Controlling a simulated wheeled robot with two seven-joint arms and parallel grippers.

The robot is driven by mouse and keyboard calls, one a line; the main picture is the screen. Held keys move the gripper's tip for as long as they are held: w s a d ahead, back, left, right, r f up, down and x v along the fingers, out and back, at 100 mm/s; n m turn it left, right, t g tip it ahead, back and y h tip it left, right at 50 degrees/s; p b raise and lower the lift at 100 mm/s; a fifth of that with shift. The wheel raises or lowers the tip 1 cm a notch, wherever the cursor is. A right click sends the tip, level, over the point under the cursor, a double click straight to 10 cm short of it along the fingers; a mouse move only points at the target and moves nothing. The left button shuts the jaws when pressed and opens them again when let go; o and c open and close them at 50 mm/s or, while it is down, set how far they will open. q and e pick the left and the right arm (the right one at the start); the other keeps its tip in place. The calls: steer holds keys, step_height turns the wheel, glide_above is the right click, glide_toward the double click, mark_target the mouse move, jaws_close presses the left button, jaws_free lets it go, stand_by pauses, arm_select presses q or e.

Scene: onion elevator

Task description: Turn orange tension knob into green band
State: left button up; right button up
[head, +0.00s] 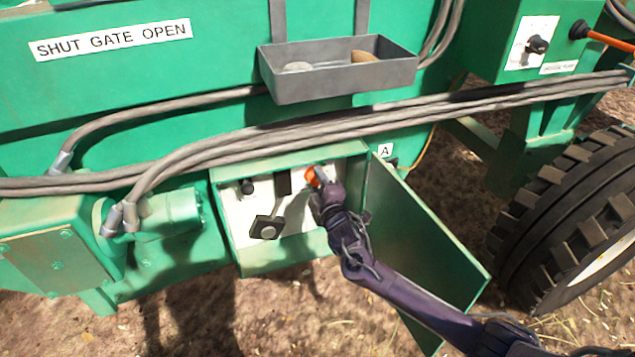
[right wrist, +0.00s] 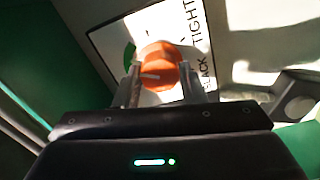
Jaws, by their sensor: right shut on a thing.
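The orange tension knob (head: 313,177) sits on the white back panel inside an open green control box. My right gripper (head: 320,187) reaches into the box and is shut on the knob. In the right wrist view the orange knob (right wrist: 160,66) is between the two fingers (right wrist: 160,88), with a pale pointer line on its face. A white dial plate (right wrist: 150,28) behind it carries the words "TIGHT" and, partly hidden, "SLACK". Part of a green band (right wrist: 129,54) shows left of the knob. My left gripper is not in view.
The box door (head: 425,235) hangs open right of my arm. A black lever (head: 267,226) and a black knob (head: 247,187) sit left in the box. Grey hoses (head: 300,130) cross above it, below a grey tray (head: 335,80). A large tyre (head: 575,215) stands right.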

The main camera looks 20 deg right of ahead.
steer(key=o, duration=1)
steer(key=shift+s, duration=0.2)
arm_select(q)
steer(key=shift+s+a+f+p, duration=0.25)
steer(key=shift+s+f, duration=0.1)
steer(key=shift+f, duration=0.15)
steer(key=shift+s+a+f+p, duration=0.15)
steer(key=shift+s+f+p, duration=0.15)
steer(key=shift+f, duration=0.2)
arm_select(e)
steer(key=s, duration=0.7)
steer(key=shift+s+d, duration=0.15)
steer(key=shift+s, duration=0.1)
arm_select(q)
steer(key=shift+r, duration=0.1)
arm_select(e)
steer(key=shift+f, duration=0.1)
